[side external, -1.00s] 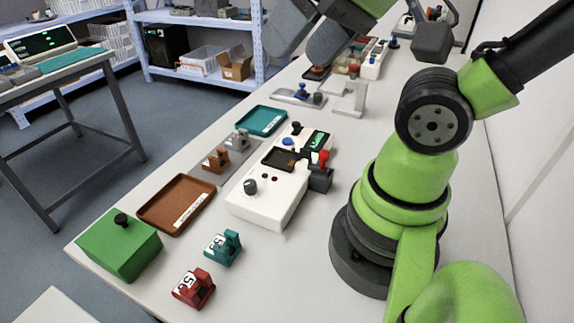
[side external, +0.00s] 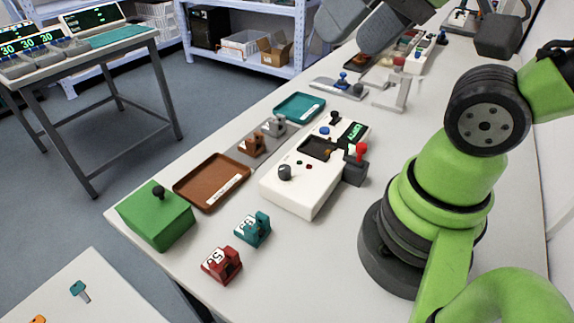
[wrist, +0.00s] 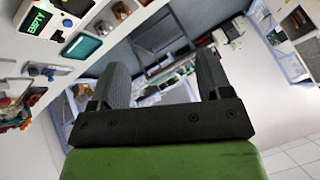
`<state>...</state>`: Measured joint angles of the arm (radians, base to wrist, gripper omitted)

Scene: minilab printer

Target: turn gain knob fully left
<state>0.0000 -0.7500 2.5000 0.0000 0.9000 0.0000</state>
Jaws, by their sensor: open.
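The white box (side external: 290,191) stands on the bench in the side view. A dark round knob (side external: 285,172) sits on its near end. A blue knob (side external: 325,131) and a black knob (side external: 334,118) sit on its far end. No readable label shows which one is the gain knob. My gripper (side external: 349,37) is high at the top of the side view, well away from the box, partly cut off by the frame edge. In the wrist view its two fingers (wrist: 163,72) are wide apart with nothing between them.
A red-topped dark lever block (side external: 357,165) stands against the box's right side. A brown tray (side external: 183,195), a green box (side external: 155,222), a teal block (side external: 252,230) and a red block (side external: 222,264) are nearby. A teal tray (side external: 279,108) lies farther back.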

